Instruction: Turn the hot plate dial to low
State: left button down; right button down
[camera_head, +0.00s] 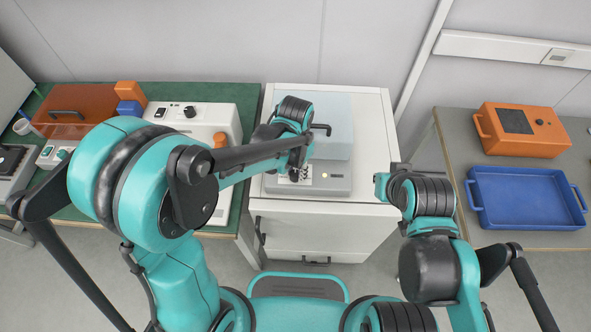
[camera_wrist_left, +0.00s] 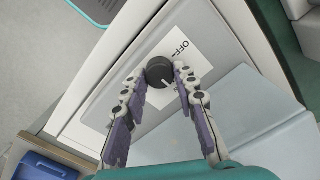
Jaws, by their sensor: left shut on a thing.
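The hot plate (camera_head: 338,182) is a pale grey unit with a bluish block-like upper part, on a white cabinet. Its round black dial (camera_wrist_left: 159,72) shows in the left wrist view, beside a white label (camera_wrist_left: 190,62) reading OFF. The rest of the label is partly hidden by a finger. A light mark on the dial's face points toward the lower edge of that view, away from OFF. My left gripper (camera_wrist_left: 158,76) is shut on the dial, one fingertip on each side. In the head view its fingers (camera_head: 297,173) are small at the hot plate's front left. My right gripper's fingers do not show.
The white cabinet (camera_head: 375,135) has drawers in front. On the left, a green-topped bench holds an orange box (camera_head: 85,103) and a white instrument (camera_head: 215,115). On the right, a table carries an orange case (camera_head: 515,146) and a blue tray (camera_head: 530,172).

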aim_at(295, 174)
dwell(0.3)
pick_arm(q)
jog(key=c, duration=1.2)
grip_release()
jog(key=shift+r, duration=0.1)
notch_tip(295, 174, up, 12)
jog(key=shift+f, duration=0.1)
jog(key=s+a+n+t, duration=0.2)
jog(key=a, duration=0.3)
jog(key=s+a+n+t, duration=0.2)
jog(key=s+a, duration=0.1)
jog(key=a, duration=0.2)
jog(key=s+a+r+n+t, duration=0.1)
jog(key=s+a+n+t, duration=0.1)
jog(key=a, duration=0.3)
jog(key=shift+s+a+n+t, duration=0.1)
jog(key=shift+s+n+t, duration=0.3)
jog(key=shift+s+t, duration=0.3)
